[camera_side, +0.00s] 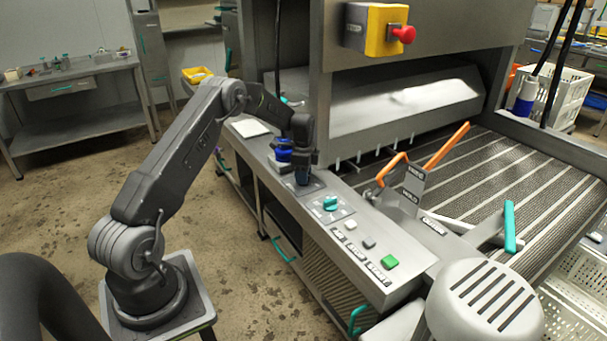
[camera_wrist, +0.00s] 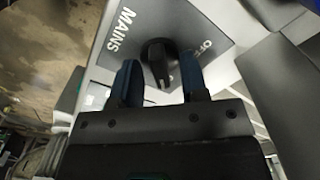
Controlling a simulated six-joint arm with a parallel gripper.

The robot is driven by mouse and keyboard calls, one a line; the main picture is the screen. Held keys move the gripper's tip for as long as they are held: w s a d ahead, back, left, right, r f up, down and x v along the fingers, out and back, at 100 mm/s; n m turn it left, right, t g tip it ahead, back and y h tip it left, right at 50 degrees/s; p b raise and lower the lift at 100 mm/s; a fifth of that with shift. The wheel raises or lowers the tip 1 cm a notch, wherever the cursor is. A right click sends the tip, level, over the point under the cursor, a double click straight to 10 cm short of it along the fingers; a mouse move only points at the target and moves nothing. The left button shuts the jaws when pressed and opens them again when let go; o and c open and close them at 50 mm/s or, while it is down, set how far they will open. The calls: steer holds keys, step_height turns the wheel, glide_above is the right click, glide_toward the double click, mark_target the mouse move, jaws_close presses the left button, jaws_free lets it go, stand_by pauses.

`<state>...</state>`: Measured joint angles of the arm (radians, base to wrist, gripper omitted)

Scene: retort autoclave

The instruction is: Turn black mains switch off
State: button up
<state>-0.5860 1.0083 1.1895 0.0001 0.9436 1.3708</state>
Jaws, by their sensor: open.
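The black mains switch (camera_wrist: 157,55) is a rotary knob on a grey plate marked MAINS and OFF. In the wrist view a small pale mark on the knob faces down toward my gripper, not at the word OFF, which sits to the upper right. My gripper (camera_wrist: 160,68) is open, with one blue finger on each side of the knob. Whether the fingers touch it I cannot tell. In the side view my gripper (camera_side: 303,182) points down at the far part of the control panel and hides the switch.
The control panel also bears a teal knob (camera_side: 330,202), small white and dark buttons and a green button (camera_side: 390,262). Orange levers (camera_side: 392,167) stand right of the panel by the mesh conveyor (camera_side: 480,190). A red emergency button (camera_side: 404,34) on a yellow box is above.

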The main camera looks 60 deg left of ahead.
jaws_close()
stand_by(0.3)
steer(key=shift+n, duration=0.3)
steer(key=n, duration=1.3)
steer(key=shift+n, duration=2.1)
